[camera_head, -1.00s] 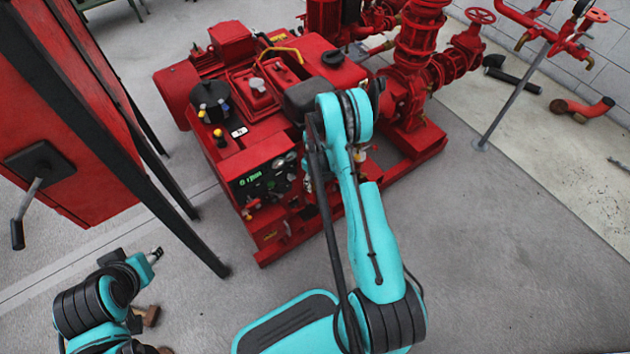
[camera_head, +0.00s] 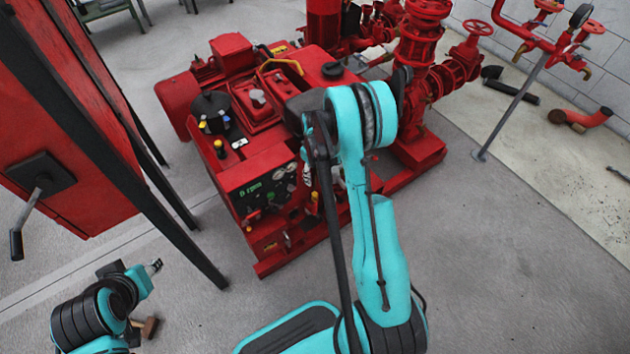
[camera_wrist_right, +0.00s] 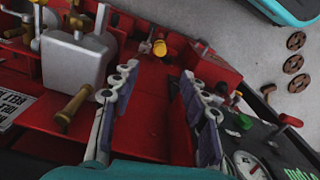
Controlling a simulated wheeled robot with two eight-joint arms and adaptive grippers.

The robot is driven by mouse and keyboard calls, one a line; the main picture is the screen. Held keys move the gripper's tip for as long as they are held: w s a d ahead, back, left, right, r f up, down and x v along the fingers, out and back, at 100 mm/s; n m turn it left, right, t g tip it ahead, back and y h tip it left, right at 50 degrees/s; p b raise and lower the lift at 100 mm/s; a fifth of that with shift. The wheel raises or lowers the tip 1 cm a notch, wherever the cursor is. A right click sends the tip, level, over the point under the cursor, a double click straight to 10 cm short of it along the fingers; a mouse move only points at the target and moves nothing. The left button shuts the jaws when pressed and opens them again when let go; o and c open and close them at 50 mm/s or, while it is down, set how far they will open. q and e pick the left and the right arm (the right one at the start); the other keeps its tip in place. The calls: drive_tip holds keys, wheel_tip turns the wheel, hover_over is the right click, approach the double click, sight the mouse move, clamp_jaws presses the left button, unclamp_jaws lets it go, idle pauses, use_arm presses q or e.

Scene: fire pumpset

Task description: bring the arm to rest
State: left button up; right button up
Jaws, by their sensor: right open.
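My right arm (camera_head: 377,240) reaches up the middle of the head view, in front of the red pumpset (camera_head: 262,137). Its gripper is mostly hidden behind the arm there. In the right wrist view, my right gripper (camera_wrist_right: 158,76) has its two fingers spread, with nothing held between them. Red panel surface shows between and beyond the fingers, with a yellow knob (camera_wrist_right: 160,47) past the tips. I cannot tell how far the fingers are from the panel. My left arm (camera_head: 90,315) is folded at the lower left of the head view; its small end (camera_head: 154,267) does not show its jaw state.
A red cabinet (camera_head: 60,130) on black legs stands at the left, near my left arm. A gauge panel (camera_head: 268,186) is on the pumpset's front. Red pipes and valves (camera_head: 540,37) stand at the upper right. The floor at the right is mostly clear.

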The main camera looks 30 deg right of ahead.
drive_tip(key=shift+r, duration=0.15)
idle(0.5)
drive_tip(key=s+a+r+m+t, duration=0.1)
drive_tip(key=s+a+r+t, duration=0.2)
drive_tip(key=r, duration=0.7)
drive_tip(key=s+a+r, duration=0.3)
drive_tip(key=a+r, duration=0.3)
drive_tip(key=r, duration=0.4)
drive_tip(key=s+a+r+t, duration=0.2)
drive_tip(key=s+a, duration=0.1)
drive_tip(key=s, duration=0.3)
drive_tip(key=s+a+r+m+t, duration=0.1)
drive_tip(key=s+a+r+t, duration=0.1)
drive_tip(key=s, duration=0.4)
drive_tip(key=shift+s+a+r+m, duration=0.3)
drive_tip(key=shift+s+a+r, duration=0.1)
drive_tip(key=shift+a+r, duration=0.35)
